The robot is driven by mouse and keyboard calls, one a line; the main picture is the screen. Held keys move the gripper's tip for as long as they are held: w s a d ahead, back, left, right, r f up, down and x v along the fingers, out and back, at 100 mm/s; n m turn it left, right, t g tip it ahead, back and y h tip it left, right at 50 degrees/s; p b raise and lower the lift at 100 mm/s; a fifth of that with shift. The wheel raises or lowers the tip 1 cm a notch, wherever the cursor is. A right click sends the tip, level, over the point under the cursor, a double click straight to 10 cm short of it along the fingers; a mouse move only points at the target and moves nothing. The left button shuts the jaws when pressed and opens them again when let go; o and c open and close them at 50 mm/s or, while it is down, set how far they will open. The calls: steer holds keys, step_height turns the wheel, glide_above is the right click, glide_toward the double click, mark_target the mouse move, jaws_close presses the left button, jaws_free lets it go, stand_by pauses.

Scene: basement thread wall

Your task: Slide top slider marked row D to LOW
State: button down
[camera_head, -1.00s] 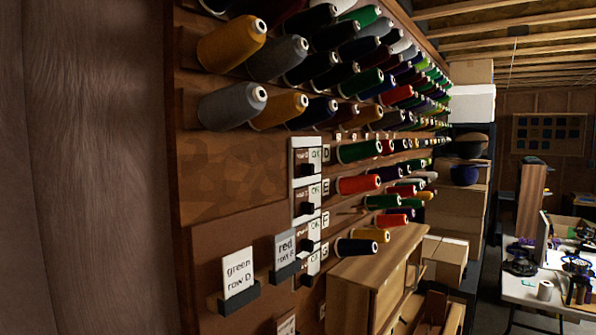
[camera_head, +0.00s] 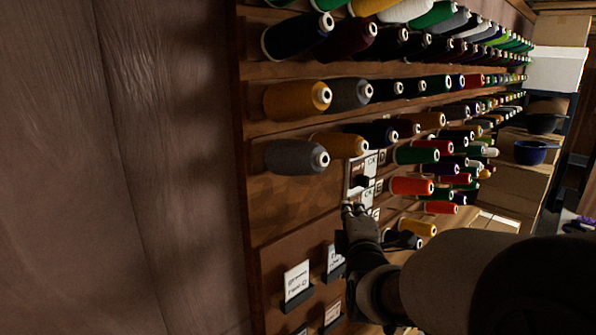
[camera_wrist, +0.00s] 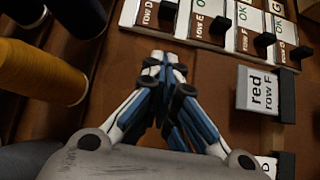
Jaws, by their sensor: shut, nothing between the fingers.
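The top slider, marked row D, is a white plate (camera_head: 352,186) with a dark knob (camera_head: 362,181), partly seen above my gripper in the head view. In the wrist view its "row D" label (camera_wrist: 148,14) and black knob (camera_wrist: 168,9) are at the top edge, partly cut off. My gripper (camera_head: 353,208) is shut and empty, in front of the lower slider plates and hiding much of them. In the wrist view the closed fingertips (camera_wrist: 164,58) point at the wall just below the row D plate, with no clear contact.
The row E (camera_wrist: 204,22) and row F (camera_wrist: 245,38) sliders sit beside row D, with another beyond. A "red row F" card (camera_wrist: 258,90) stands in a black holder. Thread cones, such as a grey one (camera_head: 295,158) and a green one (camera_head: 415,155), stick out around the sliders.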

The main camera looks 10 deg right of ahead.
stand_by(0.3)
steer(key=p, duration=0.2)
glide_toward(354, 180)
steer(key=w+a, duration=0.2)
steer(key=w, duration=0.1)
steer(key=shift+w+d+p, duration=0.6)
steer(key=shift+w+d, duration=0.2)
steer(key=shift+d, duration=0.15)
steer(key=shift+w+d, duration=0.25)
steer(key=shift+d, duration=0.3)
steer(key=shift+w, duration=0.1)
